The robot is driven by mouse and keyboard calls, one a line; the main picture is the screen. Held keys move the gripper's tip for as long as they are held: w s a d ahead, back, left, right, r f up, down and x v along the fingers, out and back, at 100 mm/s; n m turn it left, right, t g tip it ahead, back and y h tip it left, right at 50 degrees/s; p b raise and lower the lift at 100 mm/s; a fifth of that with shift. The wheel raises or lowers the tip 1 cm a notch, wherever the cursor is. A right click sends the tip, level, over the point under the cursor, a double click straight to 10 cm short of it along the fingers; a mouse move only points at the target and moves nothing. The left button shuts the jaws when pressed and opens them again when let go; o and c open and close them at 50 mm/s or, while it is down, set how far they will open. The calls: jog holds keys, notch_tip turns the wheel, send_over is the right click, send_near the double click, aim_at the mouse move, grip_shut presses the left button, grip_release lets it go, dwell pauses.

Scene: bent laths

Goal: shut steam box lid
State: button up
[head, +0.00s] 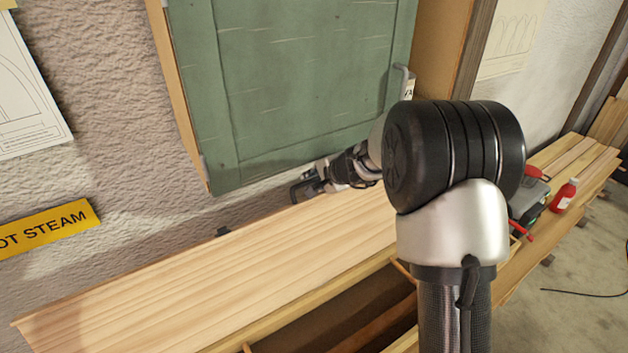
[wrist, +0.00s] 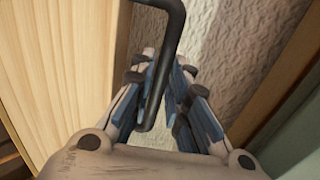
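The steam box lid (head: 205,283) is a long pale plank panel. It appears raised, its back edge near the wall, with the dark box interior (head: 345,318) showing open below its front edge. Its pale wood also shows on the left of the wrist view (wrist: 60,70). A dark bent-bar handle (wrist: 172,40) comes down between my fingers. My gripper (head: 303,188) is at the lid's upper edge, below the green panel. In the wrist view its fingertips (wrist: 165,62) converge closely on both sides of the bar, and it looks shut on it. The exact contact is partly hidden.
A green panel (head: 300,80) in a wooden frame hangs just above my gripper. A yellow steam sign (head: 45,230) is on the wall at left. A red bottle (head: 564,195) and a grey-and-red tool (head: 528,190) stand at right. Floor shows at lower right.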

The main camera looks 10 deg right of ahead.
grip_shut()
